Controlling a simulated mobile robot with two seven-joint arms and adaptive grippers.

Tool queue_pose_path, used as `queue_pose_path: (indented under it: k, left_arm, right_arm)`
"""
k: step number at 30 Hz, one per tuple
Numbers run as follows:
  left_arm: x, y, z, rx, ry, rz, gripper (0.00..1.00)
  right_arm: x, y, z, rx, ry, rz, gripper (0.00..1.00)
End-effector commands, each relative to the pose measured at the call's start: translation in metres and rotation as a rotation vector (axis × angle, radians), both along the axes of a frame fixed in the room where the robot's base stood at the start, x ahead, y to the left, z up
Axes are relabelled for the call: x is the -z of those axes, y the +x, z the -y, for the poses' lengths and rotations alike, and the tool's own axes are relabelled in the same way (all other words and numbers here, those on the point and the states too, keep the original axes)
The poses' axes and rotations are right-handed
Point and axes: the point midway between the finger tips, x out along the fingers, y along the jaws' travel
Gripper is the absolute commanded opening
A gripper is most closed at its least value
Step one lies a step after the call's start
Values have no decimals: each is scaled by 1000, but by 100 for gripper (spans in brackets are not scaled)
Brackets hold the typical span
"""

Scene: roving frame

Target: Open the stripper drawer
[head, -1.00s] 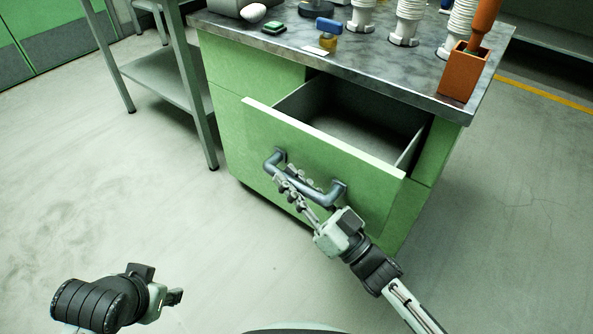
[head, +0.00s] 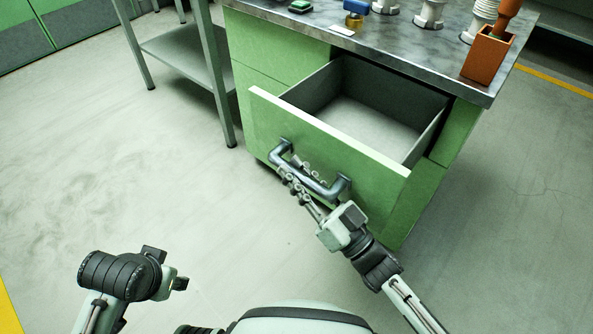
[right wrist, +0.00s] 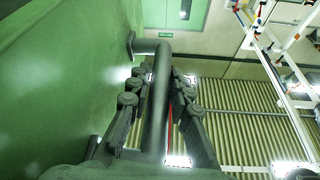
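The green cabinet drawer (head: 375,190) stands well open, with its grey inside showing empty in the head view. Its dark bar handle (head: 277,153) runs across the front and also shows in the right wrist view (right wrist: 157,110). My right gripper (head: 296,178) is at the handle, with one finger on each side of the bar. In the right wrist view the fingertips (right wrist: 161,78) close in against the bar. My left gripper (head: 181,284) is at the lower left, away from the cabinet; its finger opening cannot be made out.
A grey metal shelf (head: 185,50) stands left of the cabinet. The floor on the left is clear.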

Motion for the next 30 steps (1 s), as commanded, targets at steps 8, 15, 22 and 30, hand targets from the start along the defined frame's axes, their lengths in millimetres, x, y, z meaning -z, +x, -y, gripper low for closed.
queue_pose_path:
  k: [8,15,22,30]
  left_arm:
    - [0,0,0,0,0,0,40]
    - [-2,2,0,-2,-2,4,40]
    - [-1,1,0,-1,-1,2,40]
    - [-1,1,0,-1,-1,2,40]
  right_arm:
    - [0,0,0,0,0,0,39]
    - [3,-4,5,1,-2,-2,39]
    - [18,-27,32,1,-2,-4,39]
    - [28,-44,52,1,-1,-1,39]
